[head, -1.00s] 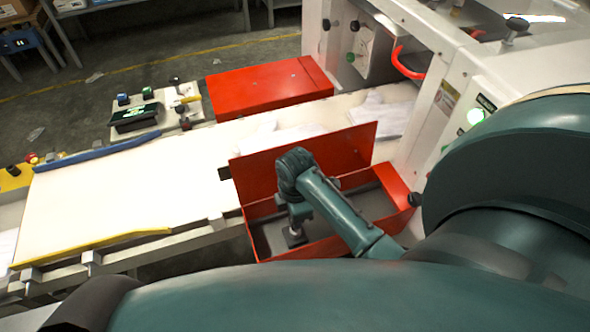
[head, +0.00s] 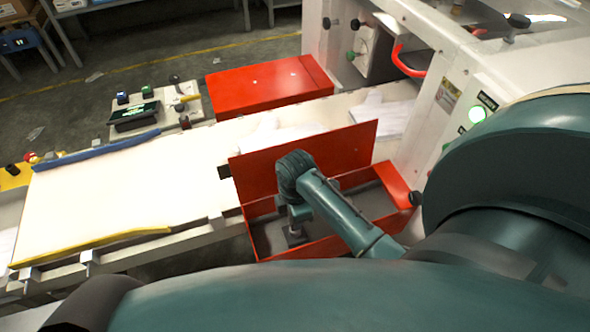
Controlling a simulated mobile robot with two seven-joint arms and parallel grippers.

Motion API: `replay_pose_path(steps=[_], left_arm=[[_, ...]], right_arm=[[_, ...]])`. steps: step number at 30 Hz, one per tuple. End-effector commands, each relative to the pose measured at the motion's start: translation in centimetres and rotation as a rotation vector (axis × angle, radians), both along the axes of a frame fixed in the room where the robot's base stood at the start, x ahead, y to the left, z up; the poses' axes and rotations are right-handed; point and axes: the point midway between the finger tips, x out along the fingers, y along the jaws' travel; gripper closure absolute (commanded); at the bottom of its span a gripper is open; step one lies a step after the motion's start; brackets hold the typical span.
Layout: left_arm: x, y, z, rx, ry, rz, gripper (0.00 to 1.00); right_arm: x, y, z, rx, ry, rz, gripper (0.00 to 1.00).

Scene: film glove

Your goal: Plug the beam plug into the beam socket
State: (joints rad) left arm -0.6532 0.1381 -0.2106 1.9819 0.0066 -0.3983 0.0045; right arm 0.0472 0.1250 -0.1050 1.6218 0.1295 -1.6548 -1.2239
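I cannot make out the beam plug or the beam socket for certain. A small black block (head: 224,172) sits at the left edge of the upright red panel, and a small black knob (head: 415,198) is at the right end of the red box. One teal arm of mine, which I take to be the right, reaches over the open red box (head: 330,250). Its gripper (head: 296,234) points down inside the box, small and partly hidden by the wrist. I cannot see its fingers or anything held. My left gripper is not in view.
A white conveyor bed (head: 120,200) lies left, with a blue strip (head: 95,150) and a yellow strip (head: 90,245) along its edges. A closed red cover (head: 268,88) and a control panel (head: 150,108) stand behind it. A white machine housing (head: 440,80) is on the right.

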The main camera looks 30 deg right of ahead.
Motion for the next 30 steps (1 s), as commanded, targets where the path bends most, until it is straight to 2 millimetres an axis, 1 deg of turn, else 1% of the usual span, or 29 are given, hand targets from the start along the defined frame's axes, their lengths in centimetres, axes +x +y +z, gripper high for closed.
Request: replay_pose_path(steps=[10,18,19,27,30], left_arm=[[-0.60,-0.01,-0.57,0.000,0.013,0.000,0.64],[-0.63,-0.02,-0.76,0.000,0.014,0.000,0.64],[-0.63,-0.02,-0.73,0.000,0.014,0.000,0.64],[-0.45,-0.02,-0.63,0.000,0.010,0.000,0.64],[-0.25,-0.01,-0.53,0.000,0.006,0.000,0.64]], right_arm=[[-0.02,-0.01,-0.58,0.000,0.001,0.000,0.99],[-0.03,0.00,-0.99,0.000,0.001,0.000,0.99],[-0.02,-0.01,-0.93,0.000,0.001,0.000,0.75],[-0.03,0.00,-0.92,0.000,0.001,0.000,0.53],[-0.03,0.00,-0.92,0.000,0.001,0.000,0.52]])
